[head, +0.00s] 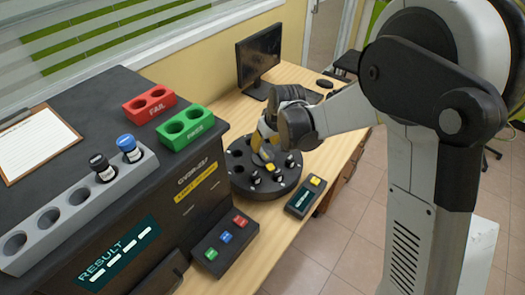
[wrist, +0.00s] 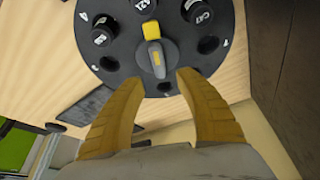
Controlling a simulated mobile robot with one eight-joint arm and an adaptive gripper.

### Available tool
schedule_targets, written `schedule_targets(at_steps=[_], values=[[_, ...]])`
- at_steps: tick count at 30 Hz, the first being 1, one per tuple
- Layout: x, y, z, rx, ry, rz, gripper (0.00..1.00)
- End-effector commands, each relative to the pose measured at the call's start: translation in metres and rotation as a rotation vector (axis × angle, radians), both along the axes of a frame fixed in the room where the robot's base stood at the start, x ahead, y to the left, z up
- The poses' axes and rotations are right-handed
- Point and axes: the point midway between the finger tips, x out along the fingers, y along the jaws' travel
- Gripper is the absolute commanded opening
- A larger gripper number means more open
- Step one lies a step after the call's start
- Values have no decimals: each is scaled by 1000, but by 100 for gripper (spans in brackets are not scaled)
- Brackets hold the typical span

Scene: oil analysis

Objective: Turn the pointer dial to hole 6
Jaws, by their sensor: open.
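A round black disc (head: 240,178) with a ring of holes stands on the wooden desk; it also fills the upper wrist view (wrist: 180,60). At its centre is the pointer dial, a grey knob (wrist: 153,56) with a yellow tip (wrist: 151,31). In the wrist view the tip points up the picture, towards a dark-capped vial (wrist: 143,8). My gripper (wrist: 158,78) is open, its two yellow fingers below and either side of the knob's lower end, with no clear contact. In the head view it hangs over the disc and partly covers the knob. Hole numbers are mostly hard to read.
More vials (wrist: 102,33) stand in the disc, beside empty holes. A small yellow-button box (head: 304,197) and a three-button panel (head: 226,241) are close by. The black analyzer (head: 150,215) borders the disc on the left. A monitor (head: 259,60) stands behind.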

Motion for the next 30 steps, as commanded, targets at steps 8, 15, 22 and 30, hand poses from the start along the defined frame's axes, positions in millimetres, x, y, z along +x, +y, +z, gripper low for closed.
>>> schedule_targets(at_steps=[8, 15, 22, 30], values=[[17, 9, -48, 0, 0, 0, 41], [21, 12, -59, 0, -1, -1, 41], [21, 12, -58, 0, 0, -1, 37], [21, 12, -58, 0, 0, -1, 0]])
